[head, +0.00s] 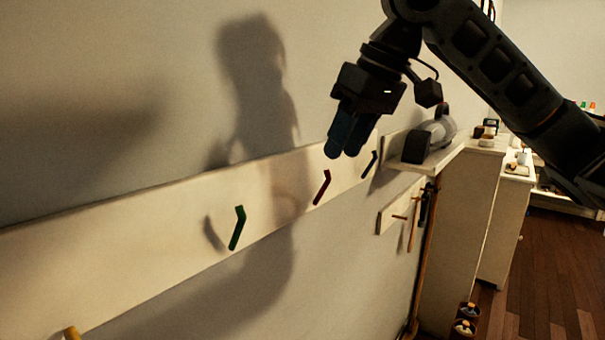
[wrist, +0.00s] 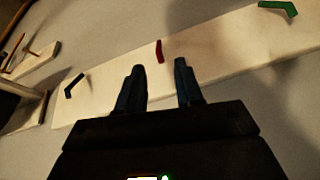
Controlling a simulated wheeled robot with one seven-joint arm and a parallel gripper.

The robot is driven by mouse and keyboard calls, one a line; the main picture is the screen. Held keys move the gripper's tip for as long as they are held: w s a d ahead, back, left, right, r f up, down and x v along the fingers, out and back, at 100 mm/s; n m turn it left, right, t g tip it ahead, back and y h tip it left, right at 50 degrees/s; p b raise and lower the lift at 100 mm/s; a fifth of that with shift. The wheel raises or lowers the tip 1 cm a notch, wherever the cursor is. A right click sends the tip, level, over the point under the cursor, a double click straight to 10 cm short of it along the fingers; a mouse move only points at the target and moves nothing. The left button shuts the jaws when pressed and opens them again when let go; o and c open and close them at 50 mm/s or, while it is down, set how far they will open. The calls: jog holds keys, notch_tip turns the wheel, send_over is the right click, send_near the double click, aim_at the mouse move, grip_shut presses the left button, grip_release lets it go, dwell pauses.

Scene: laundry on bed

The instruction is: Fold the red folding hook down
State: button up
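The red folding hook (head: 322,187) is on a pale board on the wall, between the green hook and the dark blue hook. It sticks up and out from the board. In the wrist view the red hook (wrist: 159,51) lies ahead of the gap between my fingers. My gripper (head: 346,150) is above and near the red hook in the head view, with fingers pointing down. In the wrist view my gripper (wrist: 160,75) has its fingers apart with nothing between them. It does not touch the hook as far as I can see.
A green hook (head: 237,228), a dark blue hook (head: 369,164) and a yellow hook (head: 71,332) are on the same board (head: 130,245). A shelf with a grey appliance (head: 434,135) stands to the right. A lower pegged board (head: 387,219) is below it.

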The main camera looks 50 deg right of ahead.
aim_at(328, 176)
jog(key=shift+p+x, duration=0.45)
jog(key=shift+x, duration=3.45)
jog(key=shift+d, duration=0.2)
grip_shut()
